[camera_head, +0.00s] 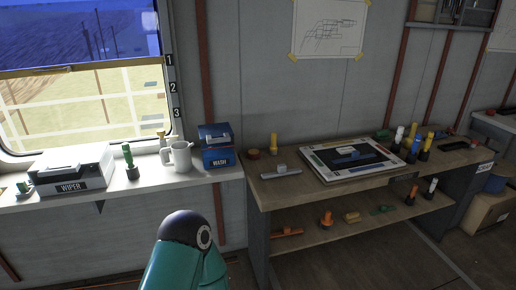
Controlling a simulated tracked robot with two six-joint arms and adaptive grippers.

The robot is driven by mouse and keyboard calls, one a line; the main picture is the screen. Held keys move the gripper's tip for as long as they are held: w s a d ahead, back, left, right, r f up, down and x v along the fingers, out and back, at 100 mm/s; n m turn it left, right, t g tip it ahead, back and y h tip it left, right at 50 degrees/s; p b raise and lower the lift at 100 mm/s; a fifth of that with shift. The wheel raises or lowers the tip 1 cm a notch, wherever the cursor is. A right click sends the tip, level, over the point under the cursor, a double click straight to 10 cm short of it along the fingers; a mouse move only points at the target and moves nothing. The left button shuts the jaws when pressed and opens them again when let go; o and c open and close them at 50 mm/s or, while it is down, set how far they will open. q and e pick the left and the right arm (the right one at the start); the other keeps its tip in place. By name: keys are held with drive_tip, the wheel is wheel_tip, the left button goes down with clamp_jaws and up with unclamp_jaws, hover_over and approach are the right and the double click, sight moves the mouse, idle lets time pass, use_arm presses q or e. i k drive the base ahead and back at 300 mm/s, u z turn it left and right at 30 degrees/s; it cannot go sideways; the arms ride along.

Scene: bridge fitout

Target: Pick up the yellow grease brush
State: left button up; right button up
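Several yellow things could be the yellow grease brush, and I cannot tell which it is. A yellow upright piece (274,143) stands at the left back of the desk. A small yellow piece (161,137) shows behind the mug on the window shelf. A yellow-topped stick (428,141) stands at the right of the desk. A yellowish block (352,216) lies on the lower shelf. Neither of my grippers is in view; only a teal and dark arm link of mine shows at the bottom.
The window shelf (115,187) holds a WIPER box (75,184), a white mug (181,157) and a blue WASH box (218,156). The desk (262,189) carries a framed board (318,158) and upright sticks. Its lower shelf (385,222) holds orange and green items.

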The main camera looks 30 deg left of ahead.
sight(273, 148)
drive_tip(key=u, duration=0.2)
drive_tip(key=i, duration=1)
drive_tip(key=z, duration=0.05)
